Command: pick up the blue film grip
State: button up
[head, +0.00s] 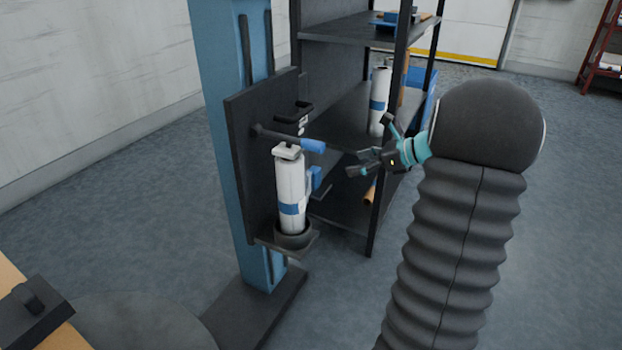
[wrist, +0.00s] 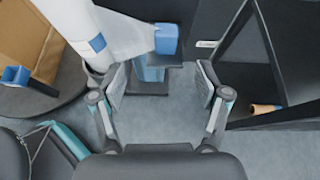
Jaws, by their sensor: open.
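A white roll with a blue band (head: 291,195) stands upright in a dark cup on a black panel fixed to a blue post. The blue film grip (head: 315,178) sits at the right side of this roll. In the wrist view the blue film grip (wrist: 166,38) is at the end of white film leading from the upper left. My gripper (head: 357,163) is to the right of the grip, apart from it, with its fingers toward the roll. In the wrist view my gripper (wrist: 163,76) is open and empty, and the grip lies beyond the fingertips.
A dark rod with a blue end (head: 313,146) juts from the panel just above the grip. A dark shelf unit (head: 340,210) stands behind, holding another white roll (head: 380,102). The blue post (head: 228,140) is left of the roll.

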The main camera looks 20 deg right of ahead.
jog(key=d, duration=0.1)
send_near(316, 170)
jog(key=x, duration=0.3)
jog(key=shift+m, duration=0.4)
jog(key=shift+x, duration=2.9)
jog(key=shift+s, duration=0.1)
jog(key=c, duration=1.2)
